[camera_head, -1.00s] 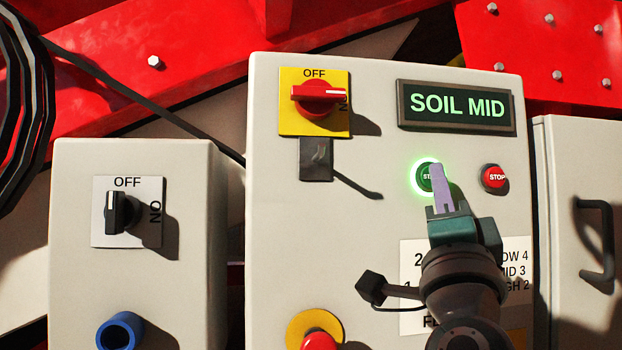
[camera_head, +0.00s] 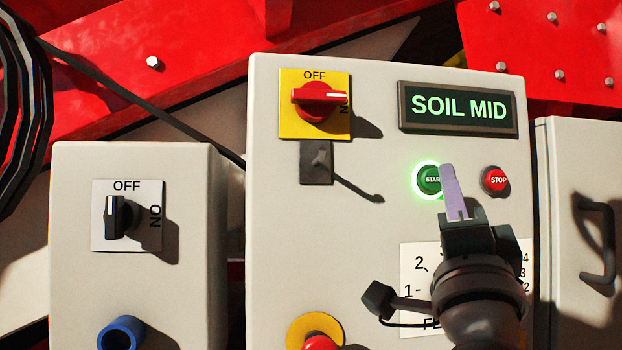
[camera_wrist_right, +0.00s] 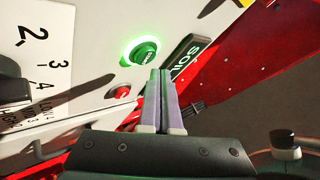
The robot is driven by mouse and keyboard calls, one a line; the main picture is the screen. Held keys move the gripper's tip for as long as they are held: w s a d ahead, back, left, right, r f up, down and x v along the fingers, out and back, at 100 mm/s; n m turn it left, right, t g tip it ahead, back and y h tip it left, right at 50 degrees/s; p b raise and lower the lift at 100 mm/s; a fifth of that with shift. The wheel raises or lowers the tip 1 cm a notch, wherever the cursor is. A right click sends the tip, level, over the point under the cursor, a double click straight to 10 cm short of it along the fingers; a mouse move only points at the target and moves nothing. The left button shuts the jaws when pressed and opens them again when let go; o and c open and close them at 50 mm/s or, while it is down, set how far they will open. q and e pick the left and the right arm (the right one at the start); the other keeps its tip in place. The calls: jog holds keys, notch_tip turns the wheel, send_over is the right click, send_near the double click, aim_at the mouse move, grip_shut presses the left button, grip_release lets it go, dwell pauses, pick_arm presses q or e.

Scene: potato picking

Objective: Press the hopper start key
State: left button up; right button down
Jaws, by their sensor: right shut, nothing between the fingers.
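The green start key (camera_head: 429,180) with a glowing green ring sits on the large grey control box, below the display reading SOIL MID (camera_head: 459,108). The round red stop key (camera_head: 496,180) is to its right. My right gripper (camera_head: 448,170) is shut and empty, its tips at the right edge of the start key in the head view and partly over its label. In the right wrist view the start key (camera_wrist_right: 143,50) is just beyond the shut fingertips (camera_wrist_right: 160,72), with a gap in the picture; contact is not visible. My left gripper is out of view.
A red mushroom button (camera_head: 320,343) is at the bottom. A smaller box with a black switch (camera_head: 117,215) stands left; a handled cabinet (camera_head: 597,240) stands right.

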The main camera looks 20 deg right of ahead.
jog(key=s, duration=0.2)
jog(key=s+a+p, duration=0.1)
jog(key=s, duration=0.1)
jog(key=shift+s+a+p, duration=0.2)
jog(key=shift+s+p, duration=0.05)
jog(key=shift+p, duration=0.05)
dwell(0.5)
